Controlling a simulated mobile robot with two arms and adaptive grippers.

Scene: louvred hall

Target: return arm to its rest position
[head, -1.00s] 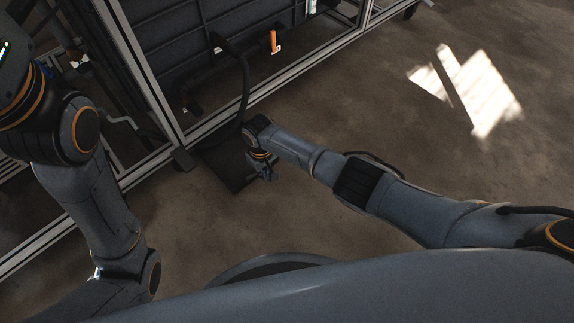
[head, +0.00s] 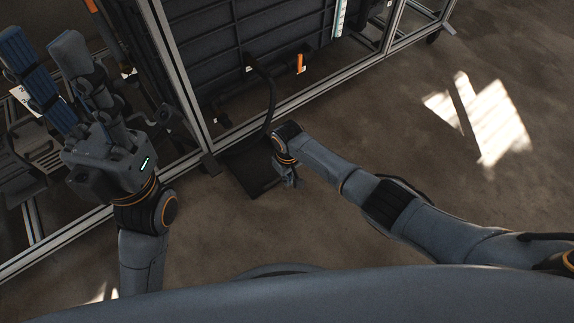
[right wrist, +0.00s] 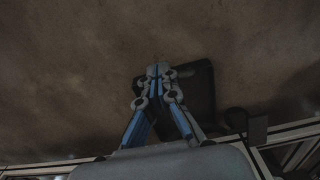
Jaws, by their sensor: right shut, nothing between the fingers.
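My left gripper (head: 42,45) is raised at the left of the head view, its two long fingers spread apart with nothing between them. My right arm reaches from the right edge over the floor. My right gripper (head: 290,181) hangs at its end, near the dark plate by the frame. In the right wrist view my right gripper (right wrist: 158,70) has its fingertips together, with nothing held.
A metal-profile frame with dark panels (head: 260,40) stands ahead of both arms. A dark flat plate (head: 240,172) with a curved black bar lies at its foot; the plate also shows in the wrist view (right wrist: 203,92). Open floor (head: 400,120) lies to the right.

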